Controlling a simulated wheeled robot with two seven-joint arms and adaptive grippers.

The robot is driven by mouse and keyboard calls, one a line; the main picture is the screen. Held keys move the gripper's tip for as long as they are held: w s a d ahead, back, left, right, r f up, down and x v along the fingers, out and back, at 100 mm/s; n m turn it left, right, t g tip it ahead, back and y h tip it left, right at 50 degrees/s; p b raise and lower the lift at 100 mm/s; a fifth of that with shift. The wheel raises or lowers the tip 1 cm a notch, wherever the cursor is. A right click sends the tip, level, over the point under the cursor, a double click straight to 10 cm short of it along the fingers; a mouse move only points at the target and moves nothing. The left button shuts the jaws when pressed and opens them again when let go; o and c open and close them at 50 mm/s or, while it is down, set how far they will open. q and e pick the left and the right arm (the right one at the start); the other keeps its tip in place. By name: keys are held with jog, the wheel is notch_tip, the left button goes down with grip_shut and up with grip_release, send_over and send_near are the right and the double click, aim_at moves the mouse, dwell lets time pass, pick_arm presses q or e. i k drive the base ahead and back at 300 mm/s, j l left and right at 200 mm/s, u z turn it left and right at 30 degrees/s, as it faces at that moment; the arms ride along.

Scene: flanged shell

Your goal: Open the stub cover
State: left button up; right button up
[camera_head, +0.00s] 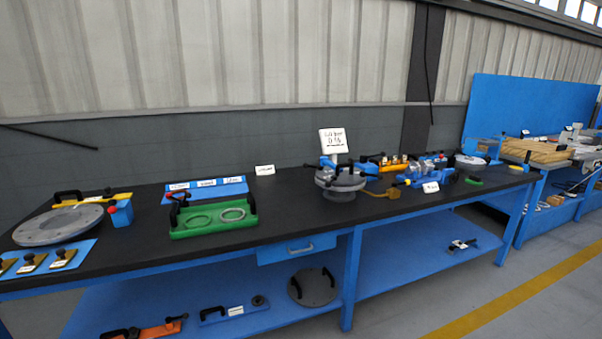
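A round grey flanged piece (341,182) with dark handles or clamps on top stands near the middle of the long black bench. It may be the stub with its cover on, but it is too small to tell. A white sign (333,141) stands just behind it; its writing is not clearly legible. A large grey disc (58,226) lies flat at the left end of the bench, with a black handle behind it. Neither of my grippers is in view.
A green tray (213,219) with rings sits left of the flanged piece. Blue and yellow fittings (425,172) crowd its right side. The black bench top (290,214) has a bare strip in front. A lower blue shelf holds another disc (313,287). Floor at the right front is clear.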

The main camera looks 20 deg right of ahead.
aim_at(347, 174)
jog(key=i+j+z, duration=0.2)
jog(key=z, duration=0.25)
jog(key=i+j+z, duration=0.3)
jog(key=z, duration=0.15)
jog(key=i+j+z, duration=0.2)
jog(key=j+z, duration=0.25)
jog(key=i+j+z, duration=0.15)
jog(key=j+z, duration=0.15)
jog(key=z, duration=0.15)
jog(key=j+z, duration=0.45)
jog(key=i+j, duration=0.05)
